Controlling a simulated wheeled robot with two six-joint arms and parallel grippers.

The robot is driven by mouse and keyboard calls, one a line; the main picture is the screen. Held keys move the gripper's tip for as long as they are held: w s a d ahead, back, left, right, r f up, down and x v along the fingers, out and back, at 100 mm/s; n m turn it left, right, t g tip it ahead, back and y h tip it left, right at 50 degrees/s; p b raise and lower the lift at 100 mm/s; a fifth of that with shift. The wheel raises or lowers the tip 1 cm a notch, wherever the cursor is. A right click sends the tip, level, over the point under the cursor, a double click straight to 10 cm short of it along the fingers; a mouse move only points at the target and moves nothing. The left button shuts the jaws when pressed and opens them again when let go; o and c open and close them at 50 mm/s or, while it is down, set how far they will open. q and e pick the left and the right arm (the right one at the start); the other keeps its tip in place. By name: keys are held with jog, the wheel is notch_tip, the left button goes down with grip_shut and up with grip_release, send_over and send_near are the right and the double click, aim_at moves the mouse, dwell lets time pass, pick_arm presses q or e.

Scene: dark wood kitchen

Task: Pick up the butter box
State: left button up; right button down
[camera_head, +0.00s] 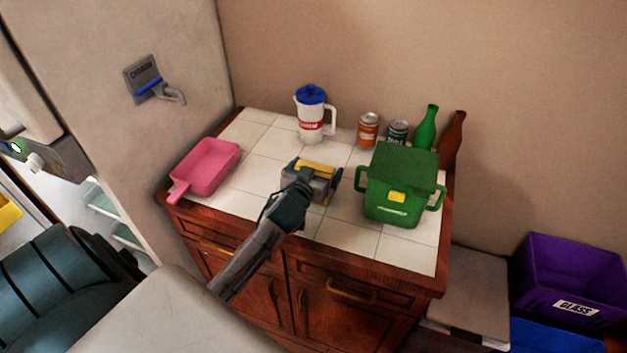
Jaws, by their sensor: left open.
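The butter box (316,167), yellow with some blue, lies on the white tiled top of the wooden cabinet, near its middle. My left gripper (313,178) is over the near side of the box and hides much of it. Its jaws are open, with the box at or between the fingers; I cannot tell whether they touch it. My right gripper is not in view.
A pink pan (206,166) lies left of the box. A white pitcher (311,117) with a blue lid stands behind it. A green lidded pot (396,188) stands close on the right. Cans (368,131) and bottles (426,130) stand at the back right.

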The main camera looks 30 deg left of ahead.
pick_arm(q)
jog(key=shift+c, duration=0.2)
jog(key=c, duration=0.7)
jog(key=shift+c, duration=0.5)
jog(key=shift+r, duration=0.15)
